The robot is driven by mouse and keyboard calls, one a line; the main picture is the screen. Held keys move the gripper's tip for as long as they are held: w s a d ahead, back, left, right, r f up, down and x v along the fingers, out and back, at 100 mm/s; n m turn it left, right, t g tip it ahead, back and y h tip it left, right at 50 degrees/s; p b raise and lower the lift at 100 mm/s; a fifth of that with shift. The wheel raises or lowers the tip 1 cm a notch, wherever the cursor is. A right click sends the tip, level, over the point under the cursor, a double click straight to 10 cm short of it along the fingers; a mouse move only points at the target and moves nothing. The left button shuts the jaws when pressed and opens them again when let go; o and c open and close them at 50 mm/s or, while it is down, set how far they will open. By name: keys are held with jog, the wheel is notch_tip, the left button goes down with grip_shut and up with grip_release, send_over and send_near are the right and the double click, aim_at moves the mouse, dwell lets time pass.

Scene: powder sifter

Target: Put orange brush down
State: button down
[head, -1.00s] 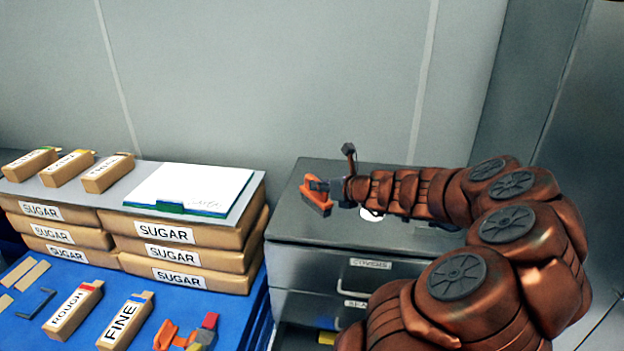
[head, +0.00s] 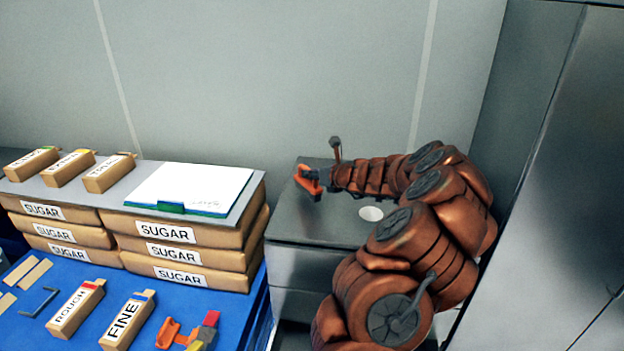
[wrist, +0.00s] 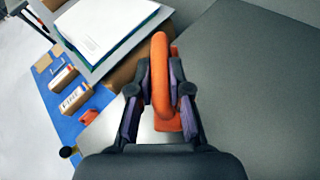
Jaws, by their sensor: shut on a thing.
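The orange brush (head: 308,181) is in my gripper (head: 320,177), over the left part of the grey drawer cabinet's top (head: 325,222). In the wrist view the orange brush (wrist: 160,75) stands between the two dark fingers of my gripper (wrist: 160,92), which are shut on it. The cabinet top shows to the right of the brush in the wrist view (wrist: 255,90). I cannot tell whether the brush touches the cabinet top. My arm hides part of the cabinet's right side and its front.
A white round spot (head: 371,214) shows on the cabinet top. Left of the cabinet, stacked sugar bags (head: 180,253) carry a board with a white notepad (head: 190,188). Boxes marked ROUGH (head: 76,308) and FINE (head: 127,321) lie on the blue table (head: 30,331). A wall stands behind.

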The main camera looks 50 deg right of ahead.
jog(key=shift+f, duration=1)
jog(key=shift+f, duration=0.1)
jog(key=c, duration=1.1)
grip_release()
jog(key=v, duration=1.2)
jog(key=shift+b, duration=0.45)
